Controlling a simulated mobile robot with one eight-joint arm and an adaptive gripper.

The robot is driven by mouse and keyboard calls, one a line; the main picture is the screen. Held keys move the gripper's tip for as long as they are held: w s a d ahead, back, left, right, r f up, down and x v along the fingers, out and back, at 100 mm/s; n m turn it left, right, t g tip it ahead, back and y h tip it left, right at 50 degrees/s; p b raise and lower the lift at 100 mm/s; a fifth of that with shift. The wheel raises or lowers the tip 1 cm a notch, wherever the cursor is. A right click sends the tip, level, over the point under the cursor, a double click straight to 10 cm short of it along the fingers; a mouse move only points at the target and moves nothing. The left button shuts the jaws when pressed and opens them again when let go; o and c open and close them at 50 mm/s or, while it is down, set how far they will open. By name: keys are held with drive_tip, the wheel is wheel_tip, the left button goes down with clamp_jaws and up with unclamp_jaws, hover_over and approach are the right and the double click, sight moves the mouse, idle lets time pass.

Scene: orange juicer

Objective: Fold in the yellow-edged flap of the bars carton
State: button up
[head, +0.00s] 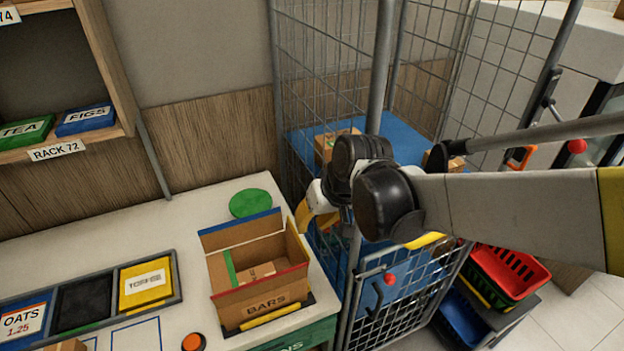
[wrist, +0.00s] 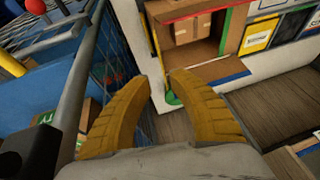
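The open bars carton (head: 262,310) stands on the counter with a smaller brown box (head: 256,272) inside. Its blue-edged flap (head: 240,232) stands up at the back, and the red-edged flap (head: 258,288) is at the front. A green edge (head: 230,268) runs along its left side. The yellow-edged flap (wrist: 154,36) shows in the wrist view along the carton's left side there, beyond my fingertips; its exact tilt is unclear. My gripper (wrist: 160,78) is open and empty. In the head view it hangs just right of the carton's back right corner, apart from the flap as far as I can see.
A wire cage trolley (head: 345,60) with blue shelves stands close on the right, beside my gripper. A green disc (head: 250,203) lies behind the carton. A tray with a yellow card (head: 145,285) is to the left. Red and green baskets (head: 508,268) stand at the lower right.

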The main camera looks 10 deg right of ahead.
sight(297, 237)
drive_tip(key=b+x, duration=0.2)
drive_tip(key=x, duration=0.9)
drive_tip(key=shift+w+a+b, duration=0.25)
drive_tip(key=shift+b, duration=0.15)
drive_tip(key=shift+c, duration=0.4)
clamp_jaws()
